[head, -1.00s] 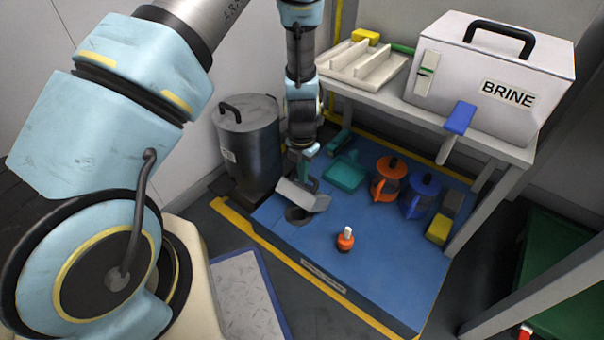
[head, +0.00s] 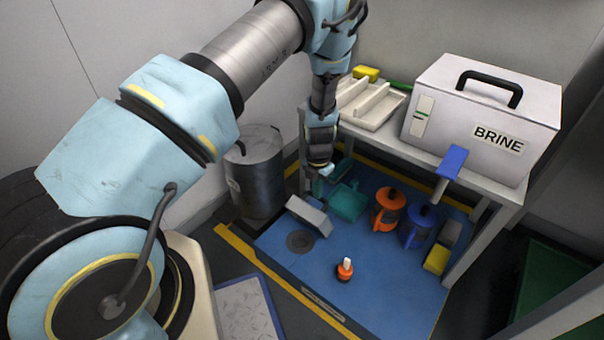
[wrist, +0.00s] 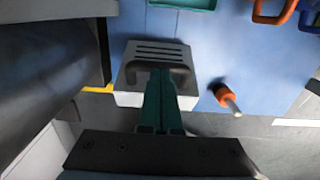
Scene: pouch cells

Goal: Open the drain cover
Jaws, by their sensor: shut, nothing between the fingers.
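The drain cover (head: 309,214) is a light grey plate standing raised and tilted at the far edge of the round dark drain opening (head: 300,242) in the blue platform. In the wrist view the cover (wrist: 172,48) shows several slots and a dark bar handle (wrist: 183,77). My gripper (head: 318,190) is just behind and above the cover. In the wrist view its teal fingers (wrist: 160,82) are together and overlap the handle, with nothing held. I cannot tell whether they touch it. The fingers and cover hide the opening in the wrist view.
A dark lidded drum (head: 258,178) stands left of the platform (head: 375,295). A bench (head: 430,140) bears the brine box (head: 480,115).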

